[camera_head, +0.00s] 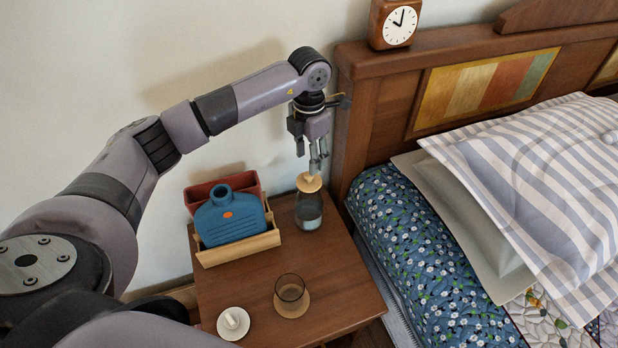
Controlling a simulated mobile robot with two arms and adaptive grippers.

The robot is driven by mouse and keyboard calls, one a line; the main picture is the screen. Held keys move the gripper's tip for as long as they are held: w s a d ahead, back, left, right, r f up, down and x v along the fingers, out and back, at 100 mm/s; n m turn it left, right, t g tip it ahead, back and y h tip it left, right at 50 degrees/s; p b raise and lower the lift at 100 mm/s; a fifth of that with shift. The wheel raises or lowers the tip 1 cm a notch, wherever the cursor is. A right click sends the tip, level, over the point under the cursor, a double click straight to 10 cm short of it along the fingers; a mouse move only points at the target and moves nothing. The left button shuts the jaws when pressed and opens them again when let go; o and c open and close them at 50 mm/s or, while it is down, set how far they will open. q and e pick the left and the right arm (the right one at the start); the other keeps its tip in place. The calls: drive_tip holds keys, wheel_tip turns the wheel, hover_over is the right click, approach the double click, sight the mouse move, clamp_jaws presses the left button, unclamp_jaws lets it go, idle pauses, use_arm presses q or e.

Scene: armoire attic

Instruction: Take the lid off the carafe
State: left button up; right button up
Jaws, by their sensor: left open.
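The glass carafe (308,213) stands upright at the back right of the wooden nightstand, with some liquid in it. Its light wooden lid (309,183) sits on its mouth, with a small knob on top. My left gripper (317,167) points down right above the lid, its fingers open and their tips close to the knob. I cannot tell whether a fingertip touches the knob. My right gripper is not in view.
On the nightstand (338,270), a wooden holder (238,250) with a blue bottle-shaped item (231,218) stands left of the carafe. A glass (290,291) on a coaster and a white dish (233,322) are nearer. The bed headboard (385,100) rises close on the right.

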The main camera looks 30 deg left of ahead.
sight(309, 178)
use_arm(q)
drive_tip(key=shift+f, duration=3.15)
drive_tip(key=shift+c, duration=0.4)
drive_tip(key=c, duration=0.9)
